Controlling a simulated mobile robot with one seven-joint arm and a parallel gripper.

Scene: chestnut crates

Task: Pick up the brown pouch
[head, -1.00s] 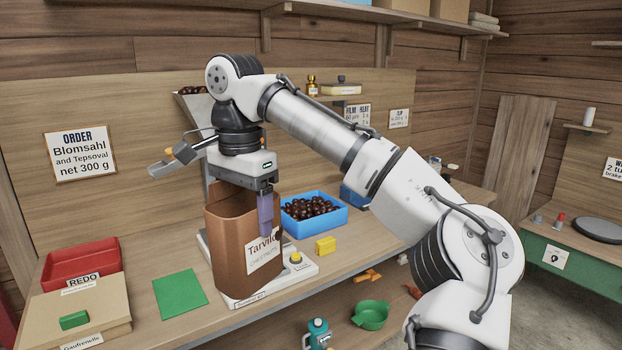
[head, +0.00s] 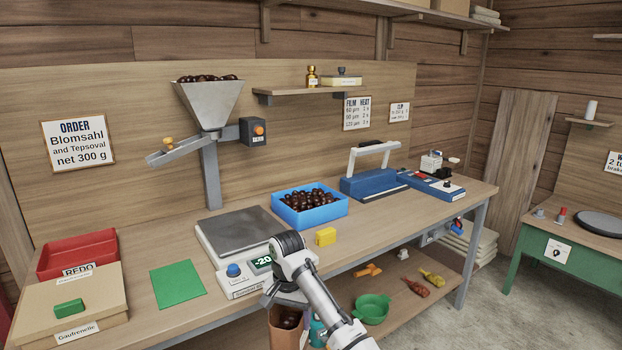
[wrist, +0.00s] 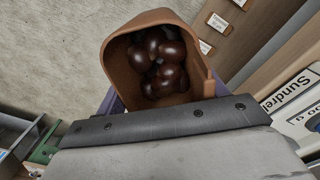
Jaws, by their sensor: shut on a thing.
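The brown pouch (head: 281,339) hangs in front of the bench's near edge at the bottom of the head view, below the bench top and partly cut off. My gripper (head: 288,298) is shut on it, its fingers mostly hidden by my arm. In the wrist view the pouch (wrist: 118,62) has its mouth open towards the camera, with several glossy dark chestnuts (wrist: 160,60) inside. A bit of a purple finger shows beside the pouch's left wall.
The scale (head: 240,232) has a bare plate and a lit display. A blue crate of chestnuts (head: 322,214), a yellow block (head: 326,236), a green sheet (head: 178,284) and a red tray (head: 60,262) are on the bench. A green bowl (head: 371,309) sits on the lower shelf.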

